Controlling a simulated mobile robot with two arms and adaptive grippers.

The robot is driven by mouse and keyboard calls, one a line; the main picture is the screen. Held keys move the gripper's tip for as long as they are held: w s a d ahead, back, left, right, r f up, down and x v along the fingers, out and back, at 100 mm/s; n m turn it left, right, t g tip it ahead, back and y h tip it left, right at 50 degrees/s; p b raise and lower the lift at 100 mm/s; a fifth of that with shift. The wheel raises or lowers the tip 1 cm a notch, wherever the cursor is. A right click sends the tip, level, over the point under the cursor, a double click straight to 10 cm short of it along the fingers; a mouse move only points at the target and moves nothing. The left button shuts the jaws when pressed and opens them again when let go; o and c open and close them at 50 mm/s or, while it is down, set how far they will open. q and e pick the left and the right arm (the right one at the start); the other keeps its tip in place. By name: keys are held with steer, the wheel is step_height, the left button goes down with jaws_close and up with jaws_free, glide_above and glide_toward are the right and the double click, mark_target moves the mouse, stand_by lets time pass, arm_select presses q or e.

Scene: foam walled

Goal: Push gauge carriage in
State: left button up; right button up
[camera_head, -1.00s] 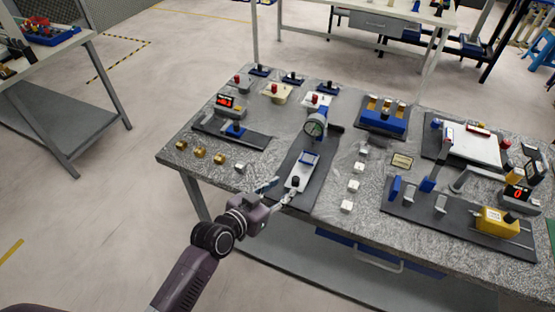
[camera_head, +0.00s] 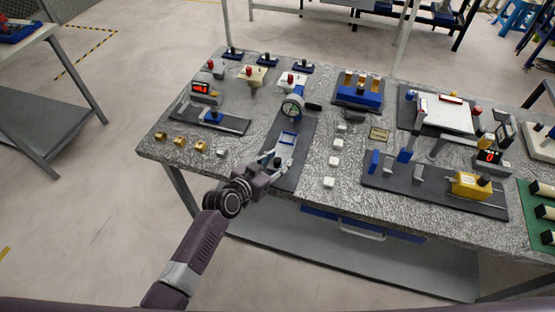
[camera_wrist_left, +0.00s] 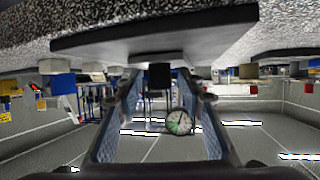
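The gauge carriage (camera_head: 286,150) is a white slide with a blue frame and a black knob (camera_head: 277,162) at its near end. It sits on a dark base plate (camera_head: 301,150), in front of a round dial gauge (camera_head: 291,108) on a blue mount. My left gripper (camera_head: 276,161) is at the near end of the carriage, its fingers apart on either side of the knob. In the left wrist view the scene is upside down; the open fingers (camera_wrist_left: 160,85) have the black knob (camera_wrist_left: 159,76) between them. Contact cannot be told. My right gripper is not in view.
Brass blocks (camera_head: 180,142) lie left of the base plate, and several white blocks (camera_head: 335,160) stand in a row to its right. A dark fixture (camera_head: 210,117) with a blue block is at the left, and a yellow block (camera_head: 470,185) on a rail is at the right.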

mark_target(281, 154)
arm_select(q)
steer(key=c, duration=0.6)
jaws_close()
steer(key=w+b, duration=0.1)
steer(key=w, duration=0.1)
steer(key=w+d+b, duration=0.1)
steer(key=shift+w+f, duration=0.1)
steer(key=shift+w, duration=0.25)
steer(key=shift+w+d+b, duration=0.15)
steer(key=shift+w+b, duration=0.2)
steer(key=shift+w, duration=0.05)
steer(key=shift+r, duration=0.25)
